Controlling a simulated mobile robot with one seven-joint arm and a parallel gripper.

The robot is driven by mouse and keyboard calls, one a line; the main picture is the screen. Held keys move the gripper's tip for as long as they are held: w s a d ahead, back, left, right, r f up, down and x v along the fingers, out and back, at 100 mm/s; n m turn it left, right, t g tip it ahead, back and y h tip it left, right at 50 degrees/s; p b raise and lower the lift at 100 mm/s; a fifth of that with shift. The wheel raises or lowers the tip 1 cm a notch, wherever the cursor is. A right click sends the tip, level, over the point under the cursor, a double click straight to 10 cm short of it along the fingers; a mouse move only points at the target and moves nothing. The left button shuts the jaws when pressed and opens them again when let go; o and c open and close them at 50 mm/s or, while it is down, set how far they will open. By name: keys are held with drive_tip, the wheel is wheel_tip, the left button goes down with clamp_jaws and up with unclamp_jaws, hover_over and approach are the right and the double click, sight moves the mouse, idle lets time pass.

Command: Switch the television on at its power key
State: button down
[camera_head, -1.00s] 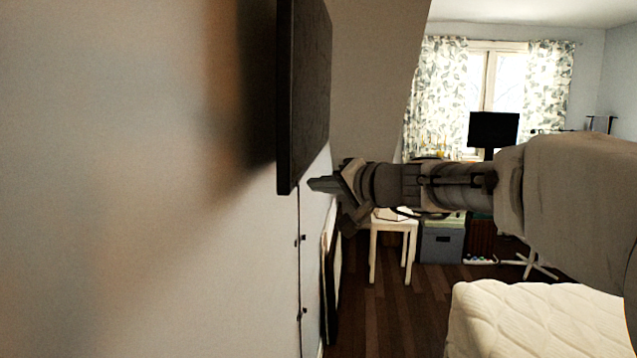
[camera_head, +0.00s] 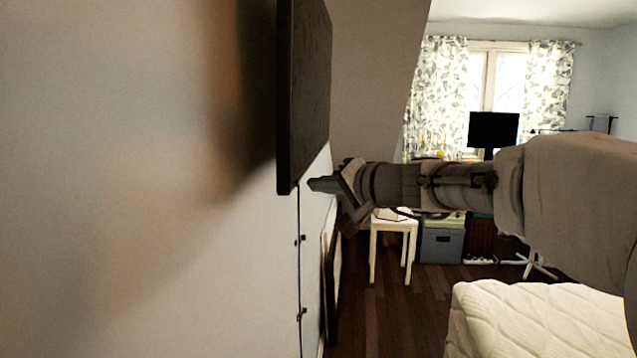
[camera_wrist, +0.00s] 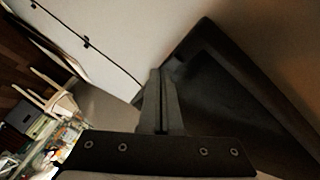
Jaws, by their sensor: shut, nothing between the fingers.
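The television (camera_head: 305,85) is a thin dark panel on the wall at the left, seen nearly edge-on in the head view. In the wrist view the television (camera_wrist: 225,100) is a dark tilted slab at the right, with its frame edge running up behind the fingers. My gripper (camera_head: 312,184) is shut and empty, with its fingertips close to the television's lower edge. In the wrist view the fingertips (camera_wrist: 161,72) overlap the television's corner. I cannot tell whether they touch it. I cannot make out the power key in either view.
A dark cable (camera_head: 299,270) runs down the wall (camera_head: 150,200) below the television. A flat framed panel leans at the wall's foot. A white stool (camera_head: 394,228), a grey box (camera_head: 441,245) and a monitor (camera_head: 493,130) stand at the back. A white bed (camera_head: 540,318) is at the lower right.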

drive_tip(key=shift+a, duration=0.15)
drive_tip(key=shift+a+b, duration=0.3)
drive_tip(key=shift+b, duration=0.1)
drive_tip(key=shift+a, duration=0.35)
idle(0.8)
drive_tip(key=shift+b, duration=0.35)
drive_tip(key=shift+d+b, duration=0.35)
drive_tip(key=shift+d, duration=0.45)
drive_tip(key=shift+s+d+f+b, duration=0.1)
drive_tip(key=shift+d+b, duration=0.85)
drive_tip(key=shift+d, duration=1.55)
